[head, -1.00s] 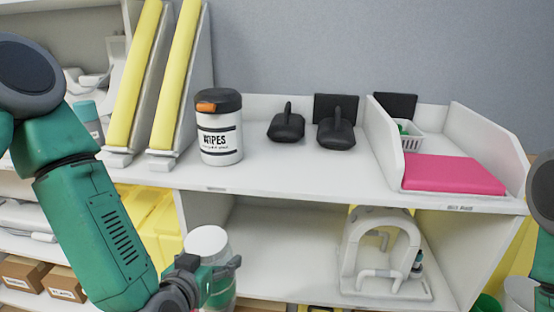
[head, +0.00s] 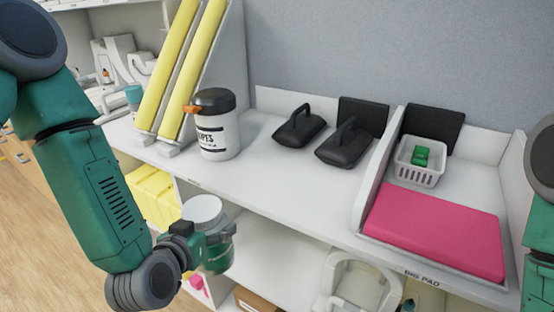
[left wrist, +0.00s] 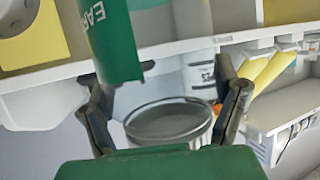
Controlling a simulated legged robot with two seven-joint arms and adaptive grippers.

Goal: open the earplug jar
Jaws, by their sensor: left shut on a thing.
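The earplug jar (head: 219,256) has a white round lid (head: 203,209) and a see-through, greenish body. It stands roughly upright in the head view, with the lid on top. My left gripper (head: 207,242) is shut on its body, just below the lid, and holds it in front of the shelf. My right gripper is out of view.
A wipes tub (head: 216,133) stands on the upper shelf (head: 260,182), with two black handled pads (head: 345,145) to its right. A divided bay at the right holds a pink pad (head: 433,230) and a white basket (head: 420,165). The shelf front is clear.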

